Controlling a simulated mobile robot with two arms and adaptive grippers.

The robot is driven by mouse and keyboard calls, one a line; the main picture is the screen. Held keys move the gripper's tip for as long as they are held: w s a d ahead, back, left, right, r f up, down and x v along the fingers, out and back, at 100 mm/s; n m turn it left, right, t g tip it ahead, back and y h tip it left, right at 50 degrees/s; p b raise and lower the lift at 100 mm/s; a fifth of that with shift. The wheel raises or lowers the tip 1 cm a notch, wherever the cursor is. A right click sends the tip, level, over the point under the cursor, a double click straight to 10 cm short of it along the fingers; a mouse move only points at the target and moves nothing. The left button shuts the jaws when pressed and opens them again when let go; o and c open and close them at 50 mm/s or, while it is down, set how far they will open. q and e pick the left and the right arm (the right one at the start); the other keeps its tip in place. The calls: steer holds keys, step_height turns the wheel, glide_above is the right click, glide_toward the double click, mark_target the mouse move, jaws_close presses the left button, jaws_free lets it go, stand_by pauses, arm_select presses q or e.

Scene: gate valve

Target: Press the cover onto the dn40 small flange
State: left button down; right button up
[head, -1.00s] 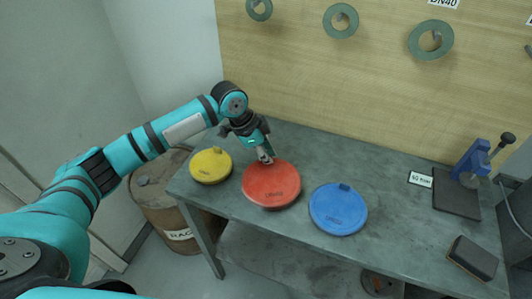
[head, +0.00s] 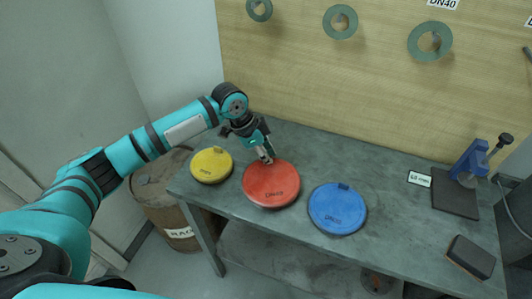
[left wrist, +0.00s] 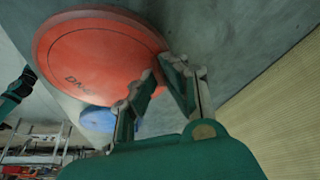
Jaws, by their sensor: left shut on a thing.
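A round red cover (head: 271,188) lies on the grey workbench between a yellow cover (head: 211,167) on its left and a blue cover (head: 338,210) on its right. Each carries small lettering too blurred to read surely. My left gripper (head: 266,157) is at the red cover's far edge, shut on its small grip. In the left wrist view the fingers (left wrist: 160,88) meet the edge of the red cover (left wrist: 95,52), and the blue cover (left wrist: 97,119) shows behind. The fingers hide most of the grip. No dn40 small flange can be made out. My right gripper is not in view.
Green rings (head: 341,21) hang on the wooden board behind the workbench (head: 400,225). A blue clamp-like tool (head: 470,160), a dark pad and a black block (head: 471,257) are at the right. A rusty barrel (head: 160,205) stands at the left. The bench behind the blue cover is clear.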

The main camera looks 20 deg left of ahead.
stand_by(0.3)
arm_select(q)
steer(key=shift+f+p, duration=0.2)
steer(key=shift+p, duration=0.1)
stand_by(0.4)
steer(key=shift+p, duration=0.4)
stand_by(0.4)
steer(key=c, duration=1.4)
jaws_free()
steer(key=shift+o, duration=0.2)
